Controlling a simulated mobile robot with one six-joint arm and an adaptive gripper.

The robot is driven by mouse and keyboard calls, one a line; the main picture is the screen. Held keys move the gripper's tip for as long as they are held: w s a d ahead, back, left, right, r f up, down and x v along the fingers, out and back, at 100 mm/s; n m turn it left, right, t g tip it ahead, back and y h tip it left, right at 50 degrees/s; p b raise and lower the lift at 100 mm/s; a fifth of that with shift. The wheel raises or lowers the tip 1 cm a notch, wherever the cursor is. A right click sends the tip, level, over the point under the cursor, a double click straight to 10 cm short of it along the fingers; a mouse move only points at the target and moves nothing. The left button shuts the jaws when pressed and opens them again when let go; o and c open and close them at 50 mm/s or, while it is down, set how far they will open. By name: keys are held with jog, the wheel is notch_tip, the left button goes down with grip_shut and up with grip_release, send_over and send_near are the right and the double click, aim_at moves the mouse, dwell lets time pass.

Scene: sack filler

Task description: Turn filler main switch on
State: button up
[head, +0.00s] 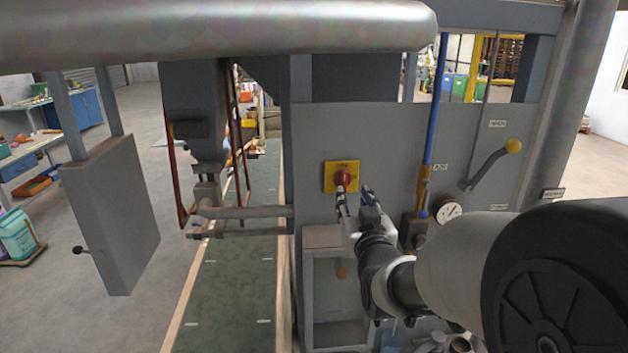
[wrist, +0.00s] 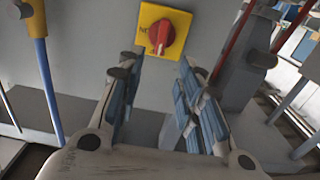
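The main switch is a red rotary knob (head: 343,178) on a square yellow plate (head: 329,176) on the grey machine panel (head: 390,135). In the wrist view the red knob (wrist: 161,34) sits on its yellow plate (wrist: 181,18), above and ahead of the fingers, its handle tilted a little. My gripper (head: 357,192) is just below the switch in the head view. In the wrist view my gripper (wrist: 158,65) is open, with a clear gap between its blue-padded fingers and nothing held. The fingers appear apart from the knob.
A horizontal bar (head: 245,212) and the filling spout stand left. A green conveyor (head: 235,290) runs below.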

aim_at(345, 179)
jog(key=w, duration=0.9)
jog(key=shift+w, duration=0.4)
grip_shut()
